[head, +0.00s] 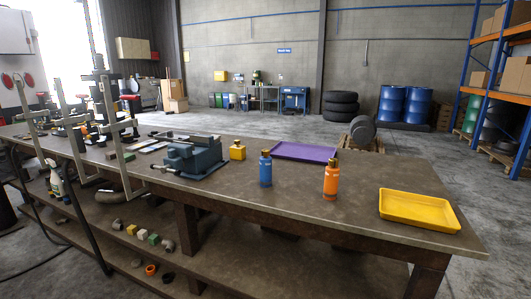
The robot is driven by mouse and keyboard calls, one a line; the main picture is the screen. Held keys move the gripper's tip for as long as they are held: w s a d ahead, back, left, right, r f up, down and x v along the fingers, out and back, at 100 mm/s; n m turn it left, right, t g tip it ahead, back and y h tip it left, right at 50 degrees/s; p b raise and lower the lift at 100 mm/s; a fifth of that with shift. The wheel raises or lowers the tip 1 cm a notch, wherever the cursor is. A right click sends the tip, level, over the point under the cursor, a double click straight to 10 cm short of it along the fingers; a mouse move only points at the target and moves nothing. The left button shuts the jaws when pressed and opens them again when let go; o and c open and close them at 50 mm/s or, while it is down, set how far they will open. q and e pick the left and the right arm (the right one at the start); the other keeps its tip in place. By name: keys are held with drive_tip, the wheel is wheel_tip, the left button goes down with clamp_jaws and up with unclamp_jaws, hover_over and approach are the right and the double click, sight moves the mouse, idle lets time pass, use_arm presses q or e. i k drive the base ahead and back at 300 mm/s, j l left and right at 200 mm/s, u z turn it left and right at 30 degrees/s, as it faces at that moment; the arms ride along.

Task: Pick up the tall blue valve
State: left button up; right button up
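The tall blue valve (265,170) stands upright near the middle of the workbench, a blue bottle-like cylinder with a brass-coloured top. A similar orange valve (330,181) stands upright to its right. A shorter yellow valve (238,150) stands to its left, further back. Neither of my grippers shows in the head view.
A purple tray (304,151) lies behind the blue valve, and a yellow tray (419,210) lies at the right end of the workbench (370,233). A blue-grey vise (194,160) stands left of the valves. The bench top in front of the blue valve is clear.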

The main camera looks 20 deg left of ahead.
sight(266, 164)
drive_tip(key=i+l+u, duration=0.3)
drive_tip(key=i+l, duration=0.4)
